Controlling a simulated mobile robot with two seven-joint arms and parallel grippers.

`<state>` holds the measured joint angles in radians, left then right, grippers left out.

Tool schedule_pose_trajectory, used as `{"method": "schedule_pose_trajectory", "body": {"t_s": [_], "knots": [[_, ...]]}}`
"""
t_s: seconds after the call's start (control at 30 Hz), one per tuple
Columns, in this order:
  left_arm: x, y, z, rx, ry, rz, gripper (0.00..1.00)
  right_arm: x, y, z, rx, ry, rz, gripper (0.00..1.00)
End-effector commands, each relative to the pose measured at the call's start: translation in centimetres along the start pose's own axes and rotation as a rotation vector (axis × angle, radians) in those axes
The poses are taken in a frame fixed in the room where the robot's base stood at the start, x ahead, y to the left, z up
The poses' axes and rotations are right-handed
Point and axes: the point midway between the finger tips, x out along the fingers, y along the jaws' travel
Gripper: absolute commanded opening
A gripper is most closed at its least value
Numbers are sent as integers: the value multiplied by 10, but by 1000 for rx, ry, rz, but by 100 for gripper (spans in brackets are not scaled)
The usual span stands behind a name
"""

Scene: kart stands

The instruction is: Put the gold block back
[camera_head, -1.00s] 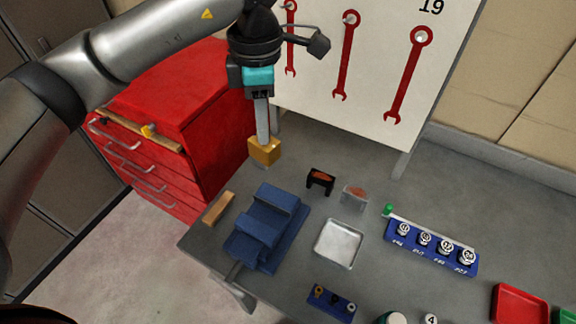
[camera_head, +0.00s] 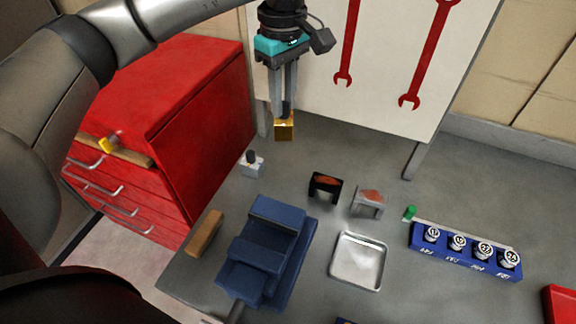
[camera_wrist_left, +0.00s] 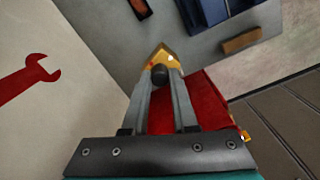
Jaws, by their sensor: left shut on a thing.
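The gold block (camera_head: 284,131) hangs from my left gripper (camera_head: 284,108), above the back of the grey workbench near the red cabinet. The fingers are shut on the dark knob at its top. The left wrist view also shows the gold block (camera_wrist_left: 160,55) past the fingertips, with the round dark knob (camera_wrist_left: 159,75) between them. The block appears clear of the bench. My right gripper is in neither view.
A small grey block with a dark knob (camera_head: 252,167) stands on the bench below. A blue vise (camera_head: 268,250), black stand (camera_head: 325,187), grey stand (camera_head: 369,201), metal tray (camera_head: 358,262) and blue socket rail (camera_head: 466,256) stand nearby. The red cabinet (camera_head: 200,120) is left; the white tool board (camera_head: 390,80) is behind.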

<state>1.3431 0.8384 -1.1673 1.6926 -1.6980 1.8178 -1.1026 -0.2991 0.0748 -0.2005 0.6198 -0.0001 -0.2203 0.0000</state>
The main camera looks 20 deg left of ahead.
Motion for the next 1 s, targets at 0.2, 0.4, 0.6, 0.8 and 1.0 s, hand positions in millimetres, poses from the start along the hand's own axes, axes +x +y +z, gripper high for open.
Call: {"method": "schedule_pose_trajectory", "body": {"t_s": [0.2,0.4,0.6,0.8,1.0], "knots": [[62,-1,0,-3,-1,-5,0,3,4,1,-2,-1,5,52],[104,0,0,-3,-1,-1,0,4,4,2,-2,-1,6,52],[119,0,0,-2,0,1,0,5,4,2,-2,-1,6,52],[143,-1,0,-4,-1,-2,0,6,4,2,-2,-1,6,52],[160,0,0,-3,0,2,0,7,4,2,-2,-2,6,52]]}}
